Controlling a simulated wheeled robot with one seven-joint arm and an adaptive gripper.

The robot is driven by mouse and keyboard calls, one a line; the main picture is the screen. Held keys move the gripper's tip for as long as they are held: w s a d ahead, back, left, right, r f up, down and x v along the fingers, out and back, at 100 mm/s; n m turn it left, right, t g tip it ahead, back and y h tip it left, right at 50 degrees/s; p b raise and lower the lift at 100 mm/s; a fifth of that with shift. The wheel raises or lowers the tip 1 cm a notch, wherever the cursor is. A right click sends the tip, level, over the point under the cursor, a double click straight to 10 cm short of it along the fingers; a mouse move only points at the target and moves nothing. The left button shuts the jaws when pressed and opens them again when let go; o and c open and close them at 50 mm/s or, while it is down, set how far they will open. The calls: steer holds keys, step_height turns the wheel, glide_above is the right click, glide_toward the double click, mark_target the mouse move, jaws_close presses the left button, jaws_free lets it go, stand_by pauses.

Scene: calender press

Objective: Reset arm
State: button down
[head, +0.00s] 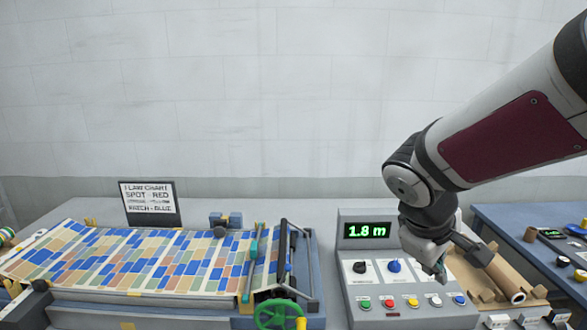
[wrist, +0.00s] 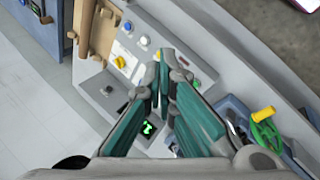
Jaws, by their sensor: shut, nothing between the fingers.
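My gripper (head: 441,268) hangs from my arm in front of the right part of the control panel (head: 345,275), pointing down. In the wrist view my gripper (wrist: 163,92) shows its teal finger pads brought together, with nothing held. It is above the panel and does not visibly touch it, though the exact gap cannot be told. The panel has a green display (head: 366,231) reading 1.8 m, a black knob (head: 359,267), a blue knob (head: 394,265) and a row of coloured buttons. My gripper and wrist hide the panel's upper right part.
A press bed with patterned cloth (head: 150,260) lies left, with a green handwheel (head: 278,315) at its front right. A chart sign (head: 149,203) stands behind it. Space above the bed is clear.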

steer(key=s+a+r+m+t+y, duration=0.1)
steer(key=s+a+r+m+y, duration=0.1)
steer(key=s, duration=0.5)
steer(key=s+a+r+m+t+y, duration=0.1)
steer(key=s+a+r+m+y, duration=0.2)
steer(key=s, duration=0.5)
steer(key=shift+s+a+r+m, duration=0.15)
steer(key=shift+s+r+m, duration=0.05)
steer(key=shift+r+m, duration=0.45)
stand_by(2.9)
